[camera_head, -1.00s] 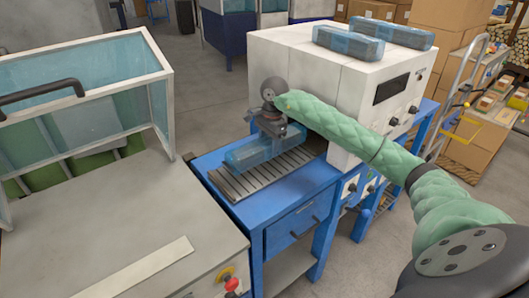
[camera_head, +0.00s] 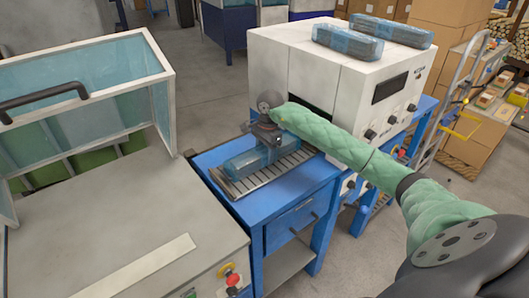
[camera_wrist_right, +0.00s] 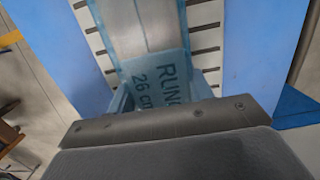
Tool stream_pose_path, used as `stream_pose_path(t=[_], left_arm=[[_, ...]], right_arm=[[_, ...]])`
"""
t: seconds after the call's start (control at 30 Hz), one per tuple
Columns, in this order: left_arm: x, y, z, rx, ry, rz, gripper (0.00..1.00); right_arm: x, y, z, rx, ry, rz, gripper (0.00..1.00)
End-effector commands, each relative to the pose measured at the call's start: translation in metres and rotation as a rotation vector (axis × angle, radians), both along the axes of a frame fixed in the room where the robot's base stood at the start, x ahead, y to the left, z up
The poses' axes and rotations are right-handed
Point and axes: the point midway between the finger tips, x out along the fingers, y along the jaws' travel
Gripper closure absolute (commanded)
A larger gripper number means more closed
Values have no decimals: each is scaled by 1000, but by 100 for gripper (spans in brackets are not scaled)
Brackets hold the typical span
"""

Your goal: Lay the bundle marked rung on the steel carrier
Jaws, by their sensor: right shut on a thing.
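The bundle marked rung (camera_head: 240,165) is wrapped in blue film. My right gripper (camera_head: 266,142) is shut on the bundle from above. The bundle lies lengthwise over the slatted steel carrier (camera_head: 282,171), on or just above the slats; I cannot tell if it touches. Slats show on both sides of it in the right wrist view. My left gripper is not in view.
The carrier sits on a blue bench (camera_head: 262,208) before the dark opening of a white machine (camera_head: 300,62). Two wrapped bundles (camera_head: 348,42) lie on top of that machine. A grey machine with a clear hood (camera_head: 85,75) stands to the left.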

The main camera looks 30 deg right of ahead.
Motion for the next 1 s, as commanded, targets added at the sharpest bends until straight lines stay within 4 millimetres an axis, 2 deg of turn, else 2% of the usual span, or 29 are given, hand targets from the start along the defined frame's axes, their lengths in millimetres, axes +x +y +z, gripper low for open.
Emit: stream_pose_path(t=[0.53, 0.57, 0.63, 0.67, 1.0], left_arm=[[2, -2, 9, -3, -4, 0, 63], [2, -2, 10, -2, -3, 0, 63], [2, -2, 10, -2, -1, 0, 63], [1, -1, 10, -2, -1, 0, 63], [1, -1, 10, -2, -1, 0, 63]], right_arm=[[0, 0, -1, -1, -1, 0, 86], [0, 0, -2, -1, 0, 0, 43], [0, 0, -2, 0, 0, 0, 30], [0, 0, -2, 0, 0, 0, 27], [0, 0, -1, 0, 0, 0, 27]])
